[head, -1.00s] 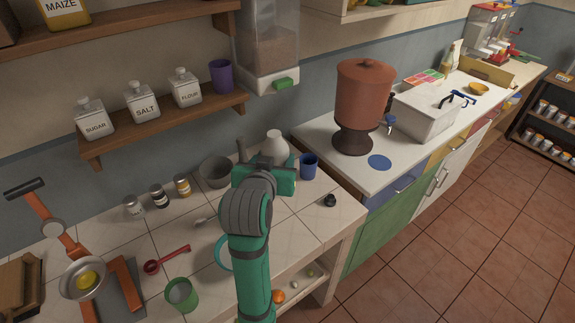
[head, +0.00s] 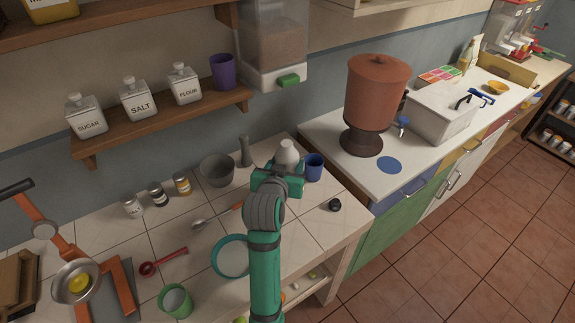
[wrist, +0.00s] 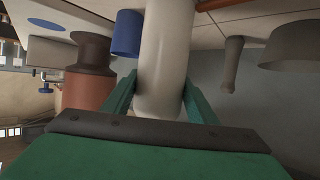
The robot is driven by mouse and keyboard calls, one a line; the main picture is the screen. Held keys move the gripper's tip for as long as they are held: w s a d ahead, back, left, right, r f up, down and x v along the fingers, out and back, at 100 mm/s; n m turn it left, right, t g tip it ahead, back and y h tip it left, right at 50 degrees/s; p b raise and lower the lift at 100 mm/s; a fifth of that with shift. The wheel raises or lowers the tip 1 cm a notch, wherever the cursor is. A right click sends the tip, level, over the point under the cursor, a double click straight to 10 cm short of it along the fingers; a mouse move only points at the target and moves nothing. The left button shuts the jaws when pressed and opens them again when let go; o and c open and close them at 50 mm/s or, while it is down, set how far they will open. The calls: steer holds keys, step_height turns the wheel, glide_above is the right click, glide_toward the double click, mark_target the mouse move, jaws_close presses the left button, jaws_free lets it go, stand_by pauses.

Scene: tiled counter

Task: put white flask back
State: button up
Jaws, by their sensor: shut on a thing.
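The white flask (head: 287,152) is upright near the back right of the tiled counter, just left of the blue cup (head: 314,167). My gripper (head: 281,170) is shut on it. In the wrist view, which is upside down, the two green fingers (wrist: 160,92) lie on either side of the flask's white body (wrist: 165,50). The blue cup also shows there (wrist: 127,33). The flask's base is hidden by my gripper in the head view, and I cannot tell whether it touches the counter.
A grey pestle (head: 246,152) and grey mortar (head: 217,170) stand left of the flask. A black stopper-like piece (head: 334,205) lies near the right edge. A wall shelf (head: 160,125) holds jars.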

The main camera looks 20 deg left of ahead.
steer(key=shift+f, duration=0.4)
steer(key=shift+d, duration=0.1)
steer(key=shift+f, duration=0.15)
steer(key=o, duration=1.5)
steer(key=shift+c, duration=0.2)
steer(key=v, duration=1.2)
